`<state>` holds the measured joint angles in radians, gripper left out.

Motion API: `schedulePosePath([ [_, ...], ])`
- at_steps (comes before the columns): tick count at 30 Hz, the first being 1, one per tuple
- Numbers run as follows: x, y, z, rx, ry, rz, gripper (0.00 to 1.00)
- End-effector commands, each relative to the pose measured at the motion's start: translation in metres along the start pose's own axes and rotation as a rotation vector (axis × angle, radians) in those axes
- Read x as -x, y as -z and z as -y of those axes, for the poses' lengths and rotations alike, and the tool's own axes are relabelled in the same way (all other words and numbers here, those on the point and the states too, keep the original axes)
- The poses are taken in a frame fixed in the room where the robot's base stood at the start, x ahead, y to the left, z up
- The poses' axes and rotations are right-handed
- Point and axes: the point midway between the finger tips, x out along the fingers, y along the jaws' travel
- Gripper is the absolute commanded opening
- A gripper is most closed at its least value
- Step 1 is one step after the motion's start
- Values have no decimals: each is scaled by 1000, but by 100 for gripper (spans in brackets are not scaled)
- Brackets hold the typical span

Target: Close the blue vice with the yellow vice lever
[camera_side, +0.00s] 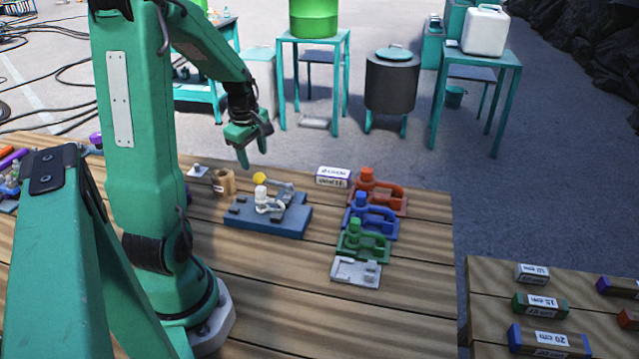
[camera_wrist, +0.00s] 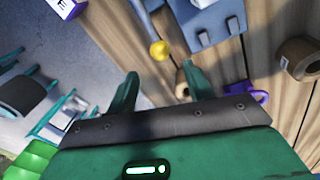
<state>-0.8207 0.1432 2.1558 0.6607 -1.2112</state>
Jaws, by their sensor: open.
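The blue vice (camera_side: 240,222) sits on the wooden bench in the side view, with a white part on top. Part of it shows at the top of the wrist view (camera_wrist: 208,38). The yellow vice lever knob (camera_side: 260,178) is at its far side, on a grey rod. In the wrist view the knob (camera_wrist: 159,49) lies ahead of and between my fingertips, apart from them. My gripper (camera_side: 254,155) is open and empty, above and behind the knob in the side view. Its two green fingers also show in the wrist view (camera_wrist: 160,77).
A tan ring (camera_side: 223,182) stands left of the vice. A labelled box (camera_side: 333,178) and red (camera_side: 385,197), blue (camera_side: 372,222) and green (camera_side: 362,243) clamps stand right. A grey piece (camera_side: 356,272) lies in front. The bench's front middle is clear.

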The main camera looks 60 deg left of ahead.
Motion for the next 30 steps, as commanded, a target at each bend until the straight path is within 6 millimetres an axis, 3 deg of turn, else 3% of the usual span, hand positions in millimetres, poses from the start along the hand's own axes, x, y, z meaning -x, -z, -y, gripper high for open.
schedulePosePath([
  [11,6,0,0,0,0,0,52],
  [12,6,0,0,0,0,0,50],
  [20,10,-2,3,-53,-6,-2,0],
  [30,31,-13,25,-414,-38,-22,0],
])
